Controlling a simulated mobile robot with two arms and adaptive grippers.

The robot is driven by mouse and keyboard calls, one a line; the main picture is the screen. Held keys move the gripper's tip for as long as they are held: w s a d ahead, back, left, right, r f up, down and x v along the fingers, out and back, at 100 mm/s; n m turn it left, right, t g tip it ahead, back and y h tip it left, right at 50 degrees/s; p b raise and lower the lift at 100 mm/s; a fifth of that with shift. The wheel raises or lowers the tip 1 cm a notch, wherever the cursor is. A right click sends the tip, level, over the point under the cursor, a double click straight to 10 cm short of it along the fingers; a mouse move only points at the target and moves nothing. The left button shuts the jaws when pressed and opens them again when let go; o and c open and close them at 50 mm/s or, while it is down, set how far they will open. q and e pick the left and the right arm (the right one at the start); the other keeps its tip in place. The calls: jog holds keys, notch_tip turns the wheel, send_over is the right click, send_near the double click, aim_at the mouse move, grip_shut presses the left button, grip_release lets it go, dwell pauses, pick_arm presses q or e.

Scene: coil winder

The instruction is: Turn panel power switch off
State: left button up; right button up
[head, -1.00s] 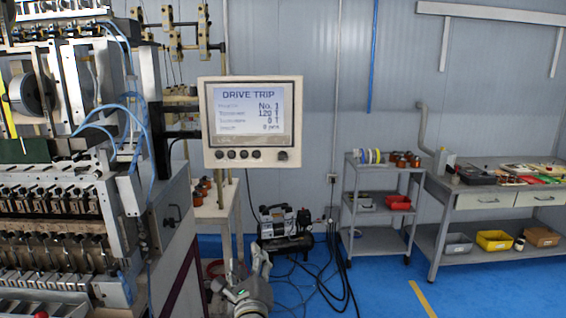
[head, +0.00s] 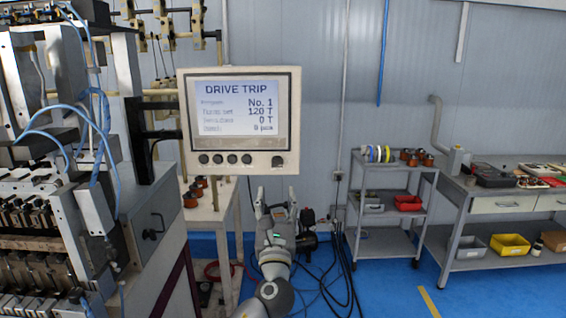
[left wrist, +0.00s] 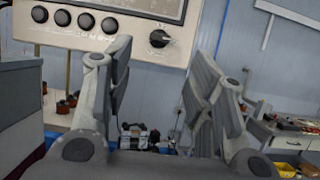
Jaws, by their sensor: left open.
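The control panel (head: 239,120) hangs on an arm from the machine, and its lit screen reads "DRIVE TRIP". A row of several dark round buttons (head: 225,159) runs along its lower edge. A black rotary switch (head: 277,161) sits at the lower right; in the left wrist view the black knob (left wrist: 159,38) shows with its marked plate. My left gripper (head: 276,197) is below the panel's lower right corner, pointing up, open and empty. In the left wrist view its two fingers (left wrist: 165,75) stand apart with the knob above and between them, not touched. My right gripper is not seen.
The coil winder (head: 60,200) with blue hoses fills the left side. A small table (head: 215,215) with copper spools is behind the panel. A grey cart (head: 385,190) and a workbench (head: 480,208) stand at the right. Blue floor is open before them.

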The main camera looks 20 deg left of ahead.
aim_at(277, 166)
pick_arm(q)
jog(key=p+x, duration=0.2)
jog(key=x, duration=0.8)
jog(key=shift+w, duration=0.35)
jog(key=shift+w+a+r, duration=0.15)
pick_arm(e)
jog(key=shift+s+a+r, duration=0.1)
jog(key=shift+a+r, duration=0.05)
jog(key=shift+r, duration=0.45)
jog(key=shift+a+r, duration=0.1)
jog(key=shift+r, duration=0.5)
pick_arm(q)
jog(key=shift+w, duration=0.1)
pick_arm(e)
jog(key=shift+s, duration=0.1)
